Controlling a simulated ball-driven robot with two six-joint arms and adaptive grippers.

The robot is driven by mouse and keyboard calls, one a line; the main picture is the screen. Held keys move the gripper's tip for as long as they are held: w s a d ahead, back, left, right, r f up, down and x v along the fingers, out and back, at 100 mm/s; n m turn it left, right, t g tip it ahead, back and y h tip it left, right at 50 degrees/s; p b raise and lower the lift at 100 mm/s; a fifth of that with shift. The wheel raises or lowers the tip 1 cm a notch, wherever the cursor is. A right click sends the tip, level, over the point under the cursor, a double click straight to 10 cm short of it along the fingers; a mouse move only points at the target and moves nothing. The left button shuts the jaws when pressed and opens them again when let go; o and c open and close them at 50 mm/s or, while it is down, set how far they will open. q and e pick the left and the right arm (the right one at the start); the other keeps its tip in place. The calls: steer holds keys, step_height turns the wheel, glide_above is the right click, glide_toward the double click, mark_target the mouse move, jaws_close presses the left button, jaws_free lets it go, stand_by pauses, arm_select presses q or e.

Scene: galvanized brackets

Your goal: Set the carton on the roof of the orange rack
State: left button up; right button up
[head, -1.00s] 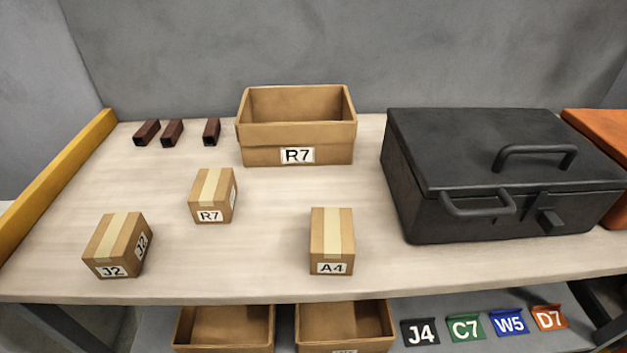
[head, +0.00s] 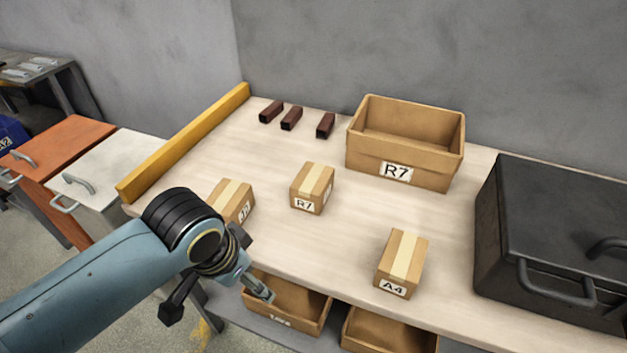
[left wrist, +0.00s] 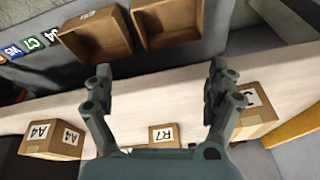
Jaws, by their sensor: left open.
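Three taped cartons stand on the pale bench: J2 (head: 233,200), partly hidden by my left arm, R7 (head: 311,188) and A4 (head: 402,263). An orange-topped unit with a handle, seemingly the orange rack (head: 75,138), stands at the far left; its top looks bare. My left gripper (head: 218,300) is open and empty, by the bench's front edge. In the left wrist view its fingers (left wrist: 160,82) are spread, with carton R7 (left wrist: 163,136) between and beyond them, J2 (left wrist: 258,105) at right and A4 (left wrist: 52,138) at left. My right gripper is out of view.
A white-topped unit (head: 110,170) stands between the orange one and the bench's yellow side rail (head: 185,145). An open R7 box (head: 400,160), several dark tubes (head: 291,118) and a black case (head: 560,230) occupy the bench. Open bins (head: 290,310) sit below.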

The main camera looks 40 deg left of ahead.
mark_target(310, 182)
arm_select(q)
steer(key=w+r+n, duration=0.1)
steer(key=w+r, duration=0.2)
steer(key=w, duration=0.3)
steer(key=w+r+n+p, duration=0.1)
steer(key=w+r, duration=0.3)
steer(key=w, duration=0.2)
steer(key=w+a+r+n+t+p, duration=0.1)
steer(key=w+r, duration=0.3)
steer(key=w, duration=0.2)
steer(key=shift+w, duration=0.35)
steer(key=x, duration=0.2)
steer(key=b+x, duration=0.1)
steer(key=x, duration=0.1)
steer(key=shift+w+f, duration=0.3)
steer(key=shift+w, duration=0.05)
steer(key=x, duration=0.5)
steer(key=shift+a+f, duration=0.1)
steer(key=shift+f, duration=0.35)
steer(key=shift+s, duration=0.1)
steer(key=shift+c, duration=0.3)
steer(key=c, duration=1.3)
